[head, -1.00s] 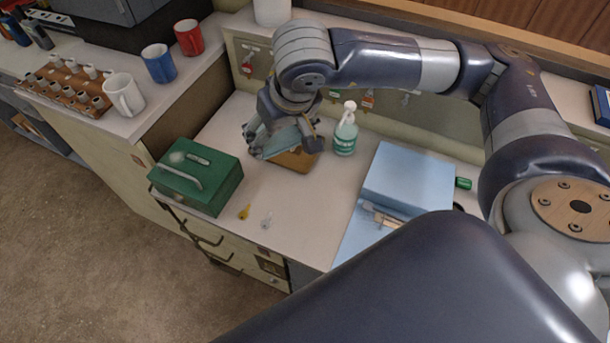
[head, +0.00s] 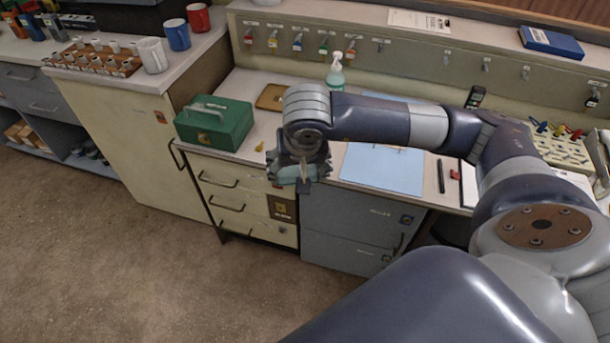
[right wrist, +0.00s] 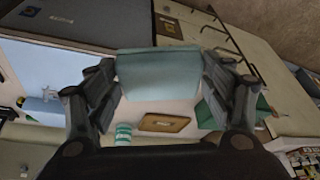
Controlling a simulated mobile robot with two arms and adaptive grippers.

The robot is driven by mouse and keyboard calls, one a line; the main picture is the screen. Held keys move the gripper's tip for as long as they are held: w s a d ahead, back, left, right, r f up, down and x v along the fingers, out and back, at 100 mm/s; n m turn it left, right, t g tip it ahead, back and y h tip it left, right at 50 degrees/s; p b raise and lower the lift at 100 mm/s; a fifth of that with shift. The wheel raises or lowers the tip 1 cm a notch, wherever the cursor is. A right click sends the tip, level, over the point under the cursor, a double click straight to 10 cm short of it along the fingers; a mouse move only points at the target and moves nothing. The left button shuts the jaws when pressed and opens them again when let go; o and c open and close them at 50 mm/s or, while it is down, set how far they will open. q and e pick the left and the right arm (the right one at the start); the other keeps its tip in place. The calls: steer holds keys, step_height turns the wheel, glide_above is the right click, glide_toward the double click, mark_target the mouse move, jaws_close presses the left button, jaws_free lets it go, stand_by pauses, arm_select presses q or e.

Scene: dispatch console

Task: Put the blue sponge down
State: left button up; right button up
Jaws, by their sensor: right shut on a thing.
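My right gripper (head: 303,175) is shut on the blue sponge (head: 284,173), a teal-blue block partly covered by the fingers in the head view. It holds the sponge at the counter's front edge, before the drawer fronts. In the right wrist view the sponge (right wrist: 160,72) sits between the two fingers of the gripper (right wrist: 160,85). I cannot tell its exact height over the counter. A brown tray (head: 271,97) lies farther back, partly hidden by my arm. My left gripper is not in view.
A green cash box (head: 214,123) stands left on the counter. A spray bottle (head: 335,75) stands behind my arm. A light blue mat (head: 385,170) lies to the right. Mugs (head: 177,35) stand on the higher left cabinet. Open floor lies in front.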

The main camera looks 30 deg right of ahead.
steer(key=d+f+m+g+h+b, duration=0.1)
steer(key=d+f+m+h+b, duration=0.2)
steer(key=d+f, duration=0.55)
steer(key=shift+m+y, duration=0.6)
steer(key=shift+y, duration=0.1)
steer(key=w+p, duration=0.1)
steer(key=w, duration=0.3)
steer(key=w+d+f, duration=0.1)
steer(key=w, duration=0.3)
steer(key=w+d+f+p, duration=0.1)
steer(key=w, duration=0.3)
steer(key=shift+w+f+p, duration=0.15)
steer(key=shift+p, duration=0.2)
steer(key=shift+w+d, duration=0.2)
steer(key=shift+w, duration=0.2)
steer(key=shift+w+d+f, duration=0.1)
steer(key=shift+w+f, duration=0.05)
steer(key=shift+w, duration=0.1)
step_height(320, 180, down, 3)
steer(key=shift+s+r+p, duration=0.1)
steer(key=shift+r+p, duration=0.05)
steer(key=shift+p, duration=0.35)
steer(key=shift+f, duration=0.4)
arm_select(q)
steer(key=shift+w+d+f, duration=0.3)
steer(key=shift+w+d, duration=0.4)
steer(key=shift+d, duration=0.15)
